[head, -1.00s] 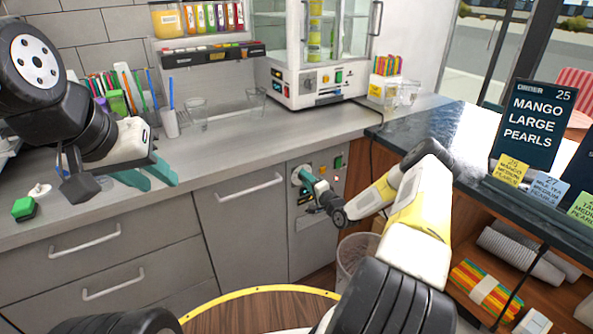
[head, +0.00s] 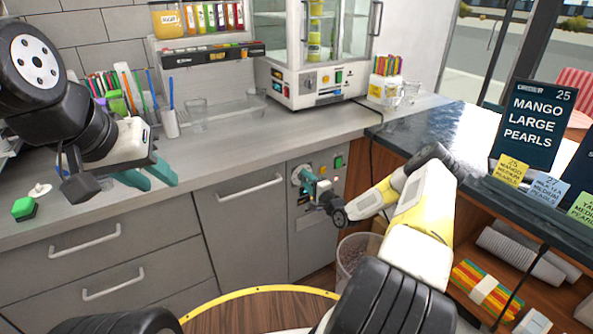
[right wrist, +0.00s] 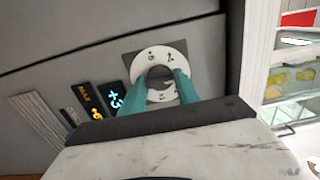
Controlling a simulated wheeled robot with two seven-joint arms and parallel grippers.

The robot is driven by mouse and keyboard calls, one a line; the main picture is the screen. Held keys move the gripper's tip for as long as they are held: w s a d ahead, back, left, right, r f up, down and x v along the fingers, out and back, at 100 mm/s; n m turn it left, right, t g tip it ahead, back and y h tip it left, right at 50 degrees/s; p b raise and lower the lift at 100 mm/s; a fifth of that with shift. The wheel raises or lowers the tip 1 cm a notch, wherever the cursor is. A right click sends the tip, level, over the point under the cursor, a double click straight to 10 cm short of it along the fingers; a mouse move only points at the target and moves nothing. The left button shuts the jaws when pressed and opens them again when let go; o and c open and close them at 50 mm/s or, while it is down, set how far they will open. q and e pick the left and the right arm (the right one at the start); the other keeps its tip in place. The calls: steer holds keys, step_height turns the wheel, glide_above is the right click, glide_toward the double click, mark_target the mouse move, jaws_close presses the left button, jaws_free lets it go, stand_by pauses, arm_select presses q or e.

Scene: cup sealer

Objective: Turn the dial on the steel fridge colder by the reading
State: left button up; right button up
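The steel fridge (head: 312,247) is built in under the counter, with its control panel at the top of its front. The dial (right wrist: 152,57) is a white marked disc with a dark knob, on a square grey plate. In the right wrist view my right gripper's (right wrist: 162,82) teal fingers lie on both sides of the knob and appear closed on it. The fingers hide part of the disc. A small display (right wrist: 115,98) beside it shows cyan digits, seemingly +3, tilted in this view. My left gripper (head: 160,178) is above the counter at left, its fingers apart and empty.
A second label (right wrist: 90,103) reads MAX with an orange digit. A green button (head: 23,207) lies at left.

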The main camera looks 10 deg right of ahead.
steer(key=o, duration=0.4)
steer(key=shift+s, duration=0.1)
steer(key=v, duration=0.7)
steer(key=shift+s+d, duration=0.15)
steer(key=shift+s, duration=0.15)
